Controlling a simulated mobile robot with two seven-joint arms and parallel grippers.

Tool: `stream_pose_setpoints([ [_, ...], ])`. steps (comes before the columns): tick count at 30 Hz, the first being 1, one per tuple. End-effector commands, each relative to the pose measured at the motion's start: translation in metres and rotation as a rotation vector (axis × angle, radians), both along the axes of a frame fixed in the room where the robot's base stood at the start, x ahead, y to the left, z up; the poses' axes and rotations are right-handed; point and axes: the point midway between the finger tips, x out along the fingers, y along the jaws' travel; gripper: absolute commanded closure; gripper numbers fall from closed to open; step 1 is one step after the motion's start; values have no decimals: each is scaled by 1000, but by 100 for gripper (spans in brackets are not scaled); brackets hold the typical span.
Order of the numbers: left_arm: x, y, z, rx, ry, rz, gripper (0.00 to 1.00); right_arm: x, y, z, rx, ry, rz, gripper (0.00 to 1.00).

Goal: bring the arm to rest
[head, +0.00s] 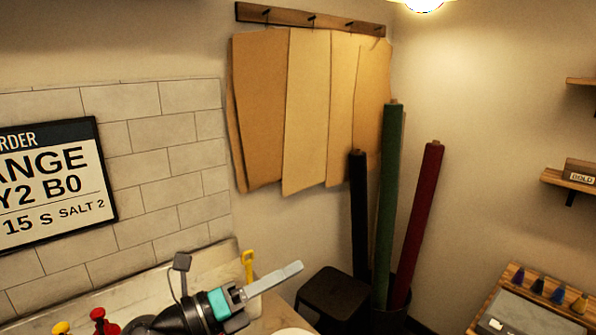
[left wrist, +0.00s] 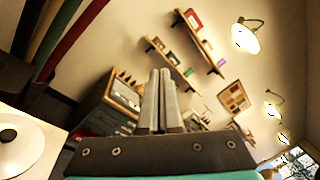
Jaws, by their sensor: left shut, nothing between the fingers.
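My left gripper (head: 287,275) comes in at the bottom of the head view, over the corner of a pale table. Its grey fingers are together and point to the right and slightly up. In the left wrist view the two fingers (left wrist: 161,85) lie side by side, shut, with nothing between them. The fingers touch nothing that I can see. My right gripper is in neither view.
A yellow-handled tool (head: 248,262) stands close behind my left gripper. Red knobs (head: 101,318) are at lower left. A dark stool (head: 333,293) and upright fabric rolls (head: 386,200) stand beyond the table. A wooden-edged cabinet (head: 520,315) is at lower right.

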Motion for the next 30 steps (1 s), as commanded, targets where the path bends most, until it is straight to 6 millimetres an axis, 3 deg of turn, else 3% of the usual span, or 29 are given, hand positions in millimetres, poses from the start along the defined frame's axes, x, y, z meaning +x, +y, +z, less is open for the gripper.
stream_pose_setpoints([
  [3, 6, 14, 15, -270, 136, 151, 100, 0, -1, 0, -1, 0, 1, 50],
  [7, 14, 45, 12, -537, 313, 334, 100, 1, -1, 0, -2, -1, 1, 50],
  [11, 14, 81, -13, -774, 517, 528, 100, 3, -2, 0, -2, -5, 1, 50],
  [14, 5, 108, -45, -936, 689, 687, 100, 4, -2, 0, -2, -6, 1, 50],
  [17, -14, 130, -84, -1075, 872, 852, 100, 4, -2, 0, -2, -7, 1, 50],
  [21, -59, 151, -143, -1232, 1140, 1091, 100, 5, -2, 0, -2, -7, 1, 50],
  [24, -100, 156, -179, -1307, 1326, 1256, 100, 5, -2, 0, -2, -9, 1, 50],
  [30, -177, 152, -223, -1369, 1623, 1516, 100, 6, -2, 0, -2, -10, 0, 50],
])
